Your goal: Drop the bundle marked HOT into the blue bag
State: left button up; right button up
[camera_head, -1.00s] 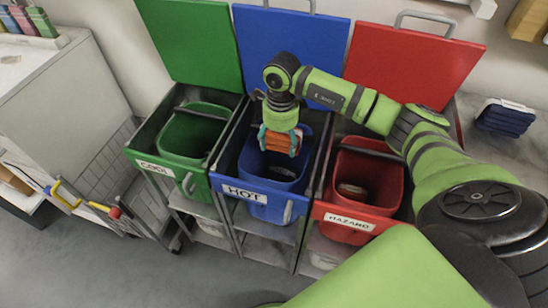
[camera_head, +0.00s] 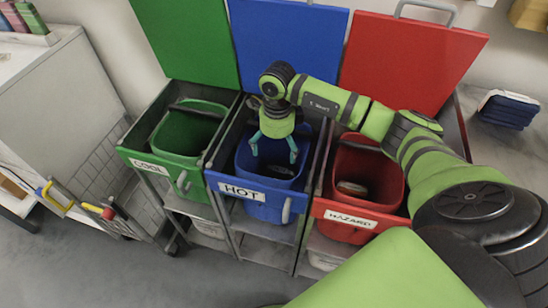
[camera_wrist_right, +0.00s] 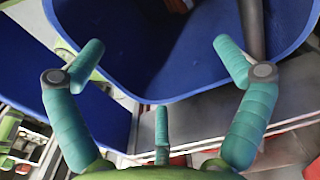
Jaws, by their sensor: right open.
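The blue bag (camera_head: 262,203) hangs in the middle frame, behind a label reading HOT (camera_head: 241,193); its rim fills the upper part of the right wrist view (camera_wrist_right: 160,88). My right gripper (camera_head: 273,160) is over the bag's mouth, fingers spread and empty. In the right wrist view its teal fingers (camera_wrist_right: 155,70) are wide apart with nothing between them. The orange-brown bundle is not clearly visible now; the bag's inside is partly hidden by the gripper. A greyish item (camera_head: 282,172) shows inside the bag. My left gripper is not in view.
A green bag (camera_head: 188,135) marked COOL stands left, a red bag (camera_head: 365,170) marked HAZARD right with an item inside. Raised lids stand behind. A dark blue stack (camera_head: 507,110) lies far right. A wire cart (camera_head: 110,195) stands left.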

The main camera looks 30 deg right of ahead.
notch_tip(320, 180, up, 12)
dwell(0.6)
